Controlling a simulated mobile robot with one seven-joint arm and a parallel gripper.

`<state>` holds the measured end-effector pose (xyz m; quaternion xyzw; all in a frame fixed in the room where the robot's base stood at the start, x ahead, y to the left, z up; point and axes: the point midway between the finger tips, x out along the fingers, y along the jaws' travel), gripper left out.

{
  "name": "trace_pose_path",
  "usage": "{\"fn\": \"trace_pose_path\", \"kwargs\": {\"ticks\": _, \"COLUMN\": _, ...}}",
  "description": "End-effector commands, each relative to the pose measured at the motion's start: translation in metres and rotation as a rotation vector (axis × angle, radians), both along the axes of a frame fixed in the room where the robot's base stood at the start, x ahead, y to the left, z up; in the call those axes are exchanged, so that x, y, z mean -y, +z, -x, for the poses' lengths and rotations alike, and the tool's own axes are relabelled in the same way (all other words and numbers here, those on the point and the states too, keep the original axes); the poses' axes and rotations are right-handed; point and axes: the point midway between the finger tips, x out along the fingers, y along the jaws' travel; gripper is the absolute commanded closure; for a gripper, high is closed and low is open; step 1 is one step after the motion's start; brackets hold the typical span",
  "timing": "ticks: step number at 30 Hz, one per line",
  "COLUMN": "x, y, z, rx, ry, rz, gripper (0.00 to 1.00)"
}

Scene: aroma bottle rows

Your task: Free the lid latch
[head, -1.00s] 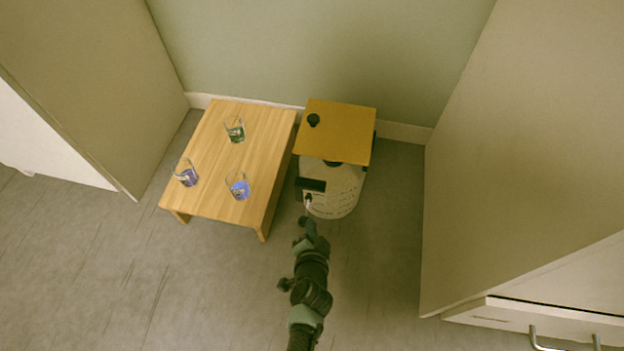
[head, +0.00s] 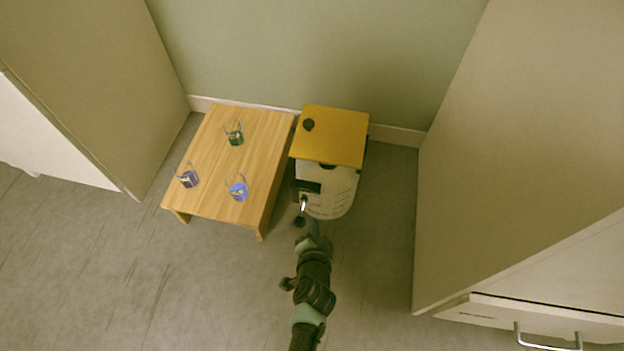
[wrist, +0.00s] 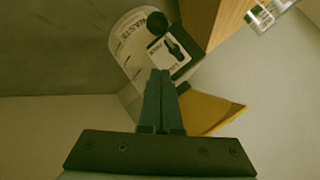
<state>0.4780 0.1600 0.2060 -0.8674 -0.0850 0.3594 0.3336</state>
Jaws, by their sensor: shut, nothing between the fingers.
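A white bin (head: 333,193) marked "WASTE" stands right of the low table, under a flat yellow lid (head: 335,138). A dark latch block (head: 307,187) sits on its front left. A short pale rod and a black ball knob (head: 299,221) stick out from below it. In the wrist view, the latch plate (wrist: 178,47) shows a dark slot, with the ball knob (wrist: 157,22) beside it. My gripper (head: 314,226) is shut and empty, just right of the knob in the head view. In the wrist view, its fingertips (wrist: 165,71) point at the latch plate; contact cannot be told.
A low wooden table (head: 215,165) stands close on the bin's left and holds three glass vessels, one green (head: 234,134) and two bluish (head: 188,179) (head: 238,188). A dark round knob (head: 309,124) is on the lid. Tall cabinets flank both sides. The floor right of the bin is open.

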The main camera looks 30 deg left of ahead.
Motion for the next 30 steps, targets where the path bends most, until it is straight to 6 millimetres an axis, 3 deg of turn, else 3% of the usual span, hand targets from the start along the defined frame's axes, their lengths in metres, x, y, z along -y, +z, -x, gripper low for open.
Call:
{"fn": "trace_pose_path", "kwargs": {"ticks": 1, "x": 0.001, "y": 0.015, "z": -0.003, "rx": 0.002, "ry": -0.001, "rz": 0.0, "gripper": 1.0}}
{"fn": "trace_pose_path", "kwargs": {"ticks": 3, "x": 0.008, "y": 0.001, "z": 0.015, "rx": -0.007, "ry": -0.001, "rz": -0.001, "gripper": 1.0}}
{"fn": "trace_pose_path", "kwargs": {"ticks": 9, "x": 0.026, "y": -0.011, "z": 0.053, "rx": -0.004, "ry": 0.001, "rz": 0.0, "gripper": 1.0}}
{"fn": "trace_pose_path", "kwargs": {"ticks": 15, "x": 0.039, "y": -0.017, "z": 0.077, "rx": -0.001, "ry": 0.0, "rz": -0.001, "gripper": 1.0}}
{"fn": "trace_pose_path", "kwargs": {"ticks": 30, "x": 0.044, "y": -0.018, "z": 0.084, "rx": 0.0, "ry": 0.0, "rz": 0.0, "gripper": 1.0}}
